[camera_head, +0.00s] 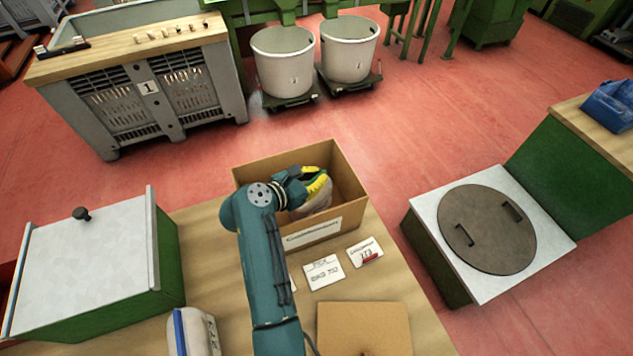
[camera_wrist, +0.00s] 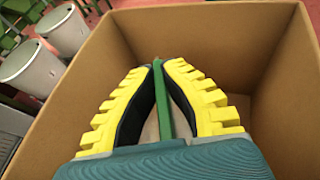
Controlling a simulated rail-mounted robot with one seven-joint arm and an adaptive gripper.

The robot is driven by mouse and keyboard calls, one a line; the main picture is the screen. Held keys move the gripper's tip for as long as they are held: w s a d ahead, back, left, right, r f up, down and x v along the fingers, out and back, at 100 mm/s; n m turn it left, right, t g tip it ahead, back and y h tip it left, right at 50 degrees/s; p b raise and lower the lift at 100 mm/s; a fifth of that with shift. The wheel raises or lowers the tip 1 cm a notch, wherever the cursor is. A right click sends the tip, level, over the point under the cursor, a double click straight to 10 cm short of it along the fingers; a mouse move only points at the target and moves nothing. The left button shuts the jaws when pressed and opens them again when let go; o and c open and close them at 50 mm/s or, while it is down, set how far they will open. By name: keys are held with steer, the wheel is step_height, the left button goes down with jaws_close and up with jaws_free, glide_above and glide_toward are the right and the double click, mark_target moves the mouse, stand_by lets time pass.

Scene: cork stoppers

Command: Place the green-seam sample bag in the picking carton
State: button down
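The picking carton (camera_head: 351,172) is an open brown cardboard box on the wooden table, with a white label on its front. My gripper (camera_head: 318,183) reaches inside the carton. In the wrist view my yellow-fingered gripper (camera_wrist: 160,72) is closed around the green seam (camera_wrist: 160,95) of a pale bag, with carton walls (camera_wrist: 205,40) around it. The green-seam sample bag (camera_head: 318,203) shows below the fingers in the head view, inside the carton walls. Whether it touches the carton floor is hidden.
A blue-seam bag (camera_head: 199,335) lies at the table's front, left of my arm. White cards (camera_head: 323,272) and a brown board (camera_head: 363,329) lie in front of the carton. A green box with a pale lid (camera_head: 85,270) stands left; a round-lidded unit (camera_head: 488,230) stands right.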

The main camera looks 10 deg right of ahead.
steer(key=shift+f, duration=0.7)
steer(key=c, duration=1.2)
jaws_free()
steer(key=shift+c, duration=0.2)
